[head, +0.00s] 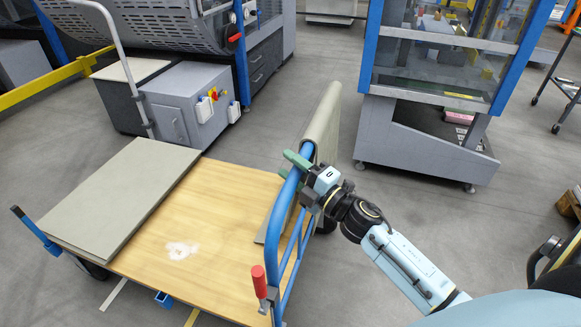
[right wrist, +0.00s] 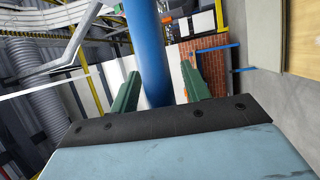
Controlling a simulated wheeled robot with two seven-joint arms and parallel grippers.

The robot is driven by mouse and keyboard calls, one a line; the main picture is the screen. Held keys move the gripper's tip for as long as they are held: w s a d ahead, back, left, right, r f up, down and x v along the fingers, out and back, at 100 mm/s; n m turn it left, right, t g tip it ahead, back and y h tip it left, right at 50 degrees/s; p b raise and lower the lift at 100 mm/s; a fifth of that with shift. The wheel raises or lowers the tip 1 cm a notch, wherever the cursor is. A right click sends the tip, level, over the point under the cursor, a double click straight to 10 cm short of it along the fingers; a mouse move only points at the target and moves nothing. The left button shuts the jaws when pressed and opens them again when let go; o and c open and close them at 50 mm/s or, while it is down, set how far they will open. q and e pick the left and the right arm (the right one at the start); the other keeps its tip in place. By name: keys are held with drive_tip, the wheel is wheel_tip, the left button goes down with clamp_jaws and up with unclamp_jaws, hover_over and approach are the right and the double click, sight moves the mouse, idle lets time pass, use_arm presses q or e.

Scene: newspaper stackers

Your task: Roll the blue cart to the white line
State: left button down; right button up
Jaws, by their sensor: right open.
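The blue cart (head: 225,215) has a wooden bed and a blue tubular handle frame (head: 291,195) on its right side. My right gripper (head: 297,162) is at the top of this frame with its green fingers apart. In the right wrist view the blue tube (right wrist: 149,50) shows between the open fingers (right wrist: 160,82); I cannot tell whether they touch it. A white line (head: 113,295) shows on the floor at the lower left, partly hidden by the cart. My left gripper is not in view.
A grey-green panel (head: 125,195) lies on the bed's left part, and another sheet (head: 322,125) leans at the handle frame. A grey machine (head: 185,105) stands behind the cart, and a blue-framed cabinet (head: 425,140) at the back right. Floor (head: 480,225) is clear at the right.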

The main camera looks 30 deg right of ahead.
drive_tip(key=shift+w, duration=0.2)
clamp_jaws()
drive_tip(key=shift+a+r, duration=0.1)
